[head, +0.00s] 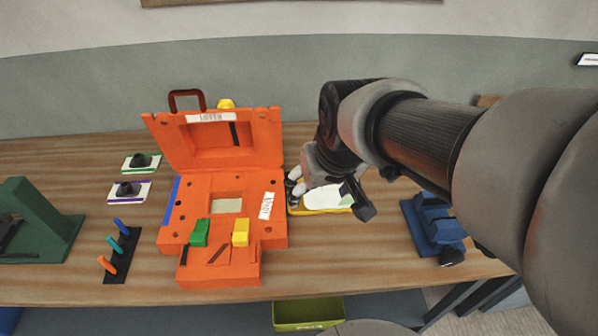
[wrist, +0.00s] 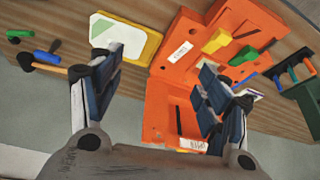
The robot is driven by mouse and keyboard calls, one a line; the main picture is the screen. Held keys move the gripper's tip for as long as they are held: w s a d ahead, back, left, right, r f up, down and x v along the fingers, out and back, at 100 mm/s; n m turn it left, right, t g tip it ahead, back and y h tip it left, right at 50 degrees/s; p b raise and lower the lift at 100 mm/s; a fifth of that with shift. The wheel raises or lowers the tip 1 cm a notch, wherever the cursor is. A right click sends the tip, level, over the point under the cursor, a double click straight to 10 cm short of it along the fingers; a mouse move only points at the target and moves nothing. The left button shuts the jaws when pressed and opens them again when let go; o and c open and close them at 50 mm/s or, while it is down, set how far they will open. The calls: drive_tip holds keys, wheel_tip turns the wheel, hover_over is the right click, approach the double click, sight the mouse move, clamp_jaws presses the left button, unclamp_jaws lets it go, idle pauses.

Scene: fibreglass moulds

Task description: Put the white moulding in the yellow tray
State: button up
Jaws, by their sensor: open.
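The yellow tray (head: 330,211) lies on the bench right of the orange mould (head: 202,185), partly hidden by my arm. It also shows in the wrist view (wrist: 153,47). A flat white piece with a pale green corner (head: 322,198) lies inside it; I cannot tell whether this is the white moulding or a lining. The orange mould stands open, with a pale rectangle (head: 226,206) in its lower half. My gripper (head: 327,192) is open above the tray area. In the wrist view its fingers (wrist: 160,76) are spread apart with nothing seen between them.
Green (head: 200,232) and yellow (head: 240,231) blocks sit at the mould's front. A blue clamp-like device (head: 432,225) stands right of the tray. Coloured pegs (head: 115,245) and a dark green stand (head: 38,222) are at left. A green bin (head: 307,314) is below the bench.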

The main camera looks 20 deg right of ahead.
drive_tip(key=s+a+r+n, duration=0.1)
drive_tip(key=s+a, duration=0.2)
drive_tip(key=s, duration=0.9)
drive_tip(key=shift+a+r, duration=0.2)
drive_tip(key=shift+a, duration=0.2)
